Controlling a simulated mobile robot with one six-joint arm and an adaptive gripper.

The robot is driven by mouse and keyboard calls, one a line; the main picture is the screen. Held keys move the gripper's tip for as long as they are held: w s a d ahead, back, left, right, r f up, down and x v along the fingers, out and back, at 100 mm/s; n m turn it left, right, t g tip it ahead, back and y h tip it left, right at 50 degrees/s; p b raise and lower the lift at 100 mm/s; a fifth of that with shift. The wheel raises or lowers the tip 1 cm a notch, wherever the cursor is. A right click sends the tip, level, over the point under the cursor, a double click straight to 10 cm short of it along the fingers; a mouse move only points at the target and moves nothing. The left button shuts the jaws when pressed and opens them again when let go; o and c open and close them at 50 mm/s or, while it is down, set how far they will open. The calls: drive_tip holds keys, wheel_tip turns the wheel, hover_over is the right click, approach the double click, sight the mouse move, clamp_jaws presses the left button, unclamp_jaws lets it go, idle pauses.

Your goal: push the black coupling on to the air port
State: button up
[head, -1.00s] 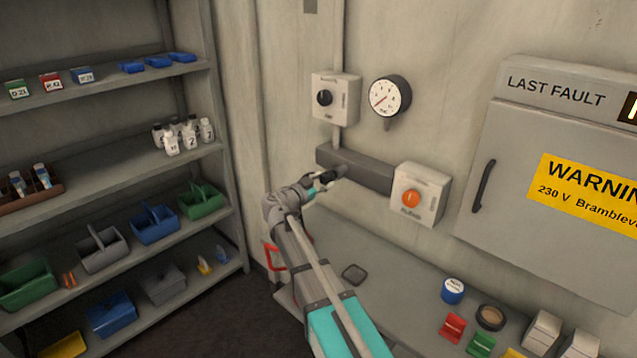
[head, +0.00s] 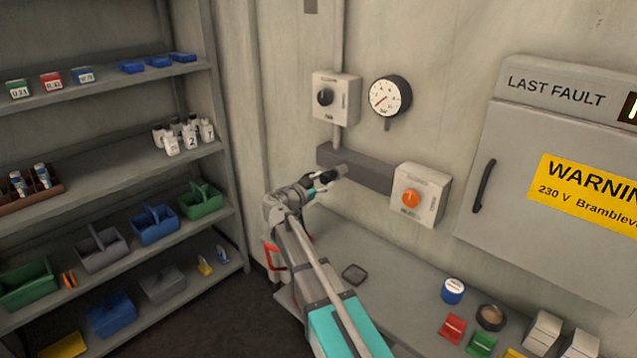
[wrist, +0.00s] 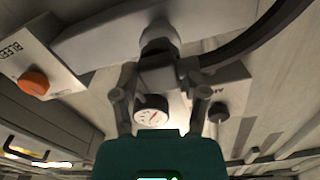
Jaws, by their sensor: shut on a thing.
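My gripper (wrist: 155,85) is shut on the black coupling (wrist: 157,74), which sits between the two fingers in the wrist view. In the head view my gripper (head: 320,181) is at the grey bar on the wall, with the coupling (head: 341,171) dark at its tip. The air port (wrist: 159,38) is a round grey fitting on the bar, directly beyond the coupling and in line with it. The coupling's far end meets or overlaps the port; I cannot tell how far on it is. The port is hidden in the head view.
The grey bar (head: 367,172) runs to a box with an orange knob (head: 411,198). A gauge (head: 389,96) and black-knob box (head: 324,97) are above. A black hose (wrist: 268,38) curves past in the wrist view. The bench (head: 390,277) lies below.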

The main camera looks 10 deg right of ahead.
drive_tip(key=shift+w+d, duration=0.3)
drive_tip(key=shift+d, duration=0.1)
idle(0.3)
drive_tip(key=o, duration=1.2)
drive_tip(key=shift+c, duration=0.2)
drive_tip(key=v, duration=1.2)
drive_tip(key=shift+d, duration=0.1)
